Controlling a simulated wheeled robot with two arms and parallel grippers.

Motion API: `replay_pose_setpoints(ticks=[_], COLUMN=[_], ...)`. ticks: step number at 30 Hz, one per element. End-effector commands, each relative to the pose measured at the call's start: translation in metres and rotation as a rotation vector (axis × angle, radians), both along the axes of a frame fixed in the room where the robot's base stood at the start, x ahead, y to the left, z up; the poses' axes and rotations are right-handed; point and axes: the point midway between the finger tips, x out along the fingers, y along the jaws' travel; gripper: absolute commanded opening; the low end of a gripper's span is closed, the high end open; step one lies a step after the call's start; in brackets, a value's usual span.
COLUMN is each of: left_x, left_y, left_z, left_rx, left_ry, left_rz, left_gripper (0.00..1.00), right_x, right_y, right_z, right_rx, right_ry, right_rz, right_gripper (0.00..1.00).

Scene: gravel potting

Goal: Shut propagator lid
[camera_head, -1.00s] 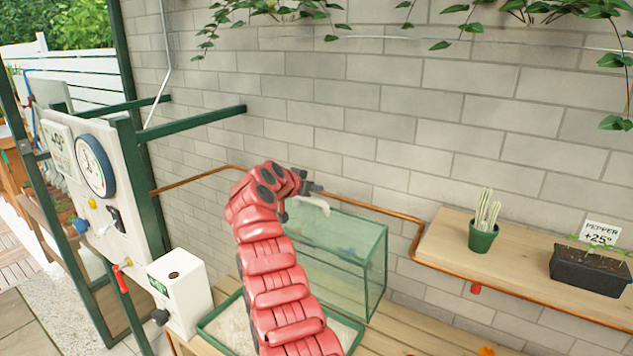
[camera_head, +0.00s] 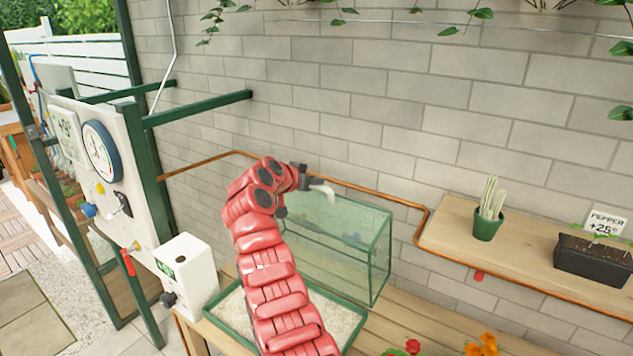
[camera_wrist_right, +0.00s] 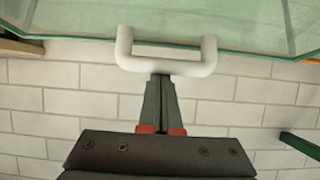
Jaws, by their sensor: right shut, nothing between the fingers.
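The propagator is a clear glass box with green edges (camera_head: 375,262) on the wooden bench against the brick wall. A white U-shaped handle (camera_head: 324,188) shows at its top, by the back left. The handle also shows large in the right wrist view (camera_wrist_right: 190,68), joined to the green-edged glass. My right gripper (camera_head: 308,180) is shut and empty right at the handle. In the wrist view its closed fingertips (camera_wrist_right: 160,78) are at the handle's bar; whether they touch it I cannot tell. My red right arm hides part of the box, and the lid's angle is unclear. My left gripper is out of view.
A green tray of pale gravel (camera_head: 225,326) lies in front of the box under my arm. A white dispenser-like box (camera_head: 188,275) stands left. A wooden shelf (camera_head: 450,222) with a cactus (camera_head: 489,210) and planter (camera_head: 592,262) is right. A copper pipe (camera_head: 385,201) runs behind.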

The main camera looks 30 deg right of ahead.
Motion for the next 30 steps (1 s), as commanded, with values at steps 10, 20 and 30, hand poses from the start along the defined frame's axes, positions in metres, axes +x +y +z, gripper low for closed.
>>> replay_pose_setpoints(ticks=[10,20,30], left_x=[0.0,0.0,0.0], left_y=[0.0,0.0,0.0], left_z=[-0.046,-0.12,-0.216], left_rx=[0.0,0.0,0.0], left_ry=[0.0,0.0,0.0], left_rz=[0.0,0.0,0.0], left_gripper=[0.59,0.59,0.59], right_x=[-0.017,-0.05,-0.089], right_y=[0.046,0.129,0.22], right_z=[-0.011,-0.04,-0.096], right_rx=[-0.117,-0.34,-0.633], right_ry=[-0.05,-0.14,-0.26], right_rz=[0.005,0.01,0.007], right_gripper=[0.0,0.0,0.0])
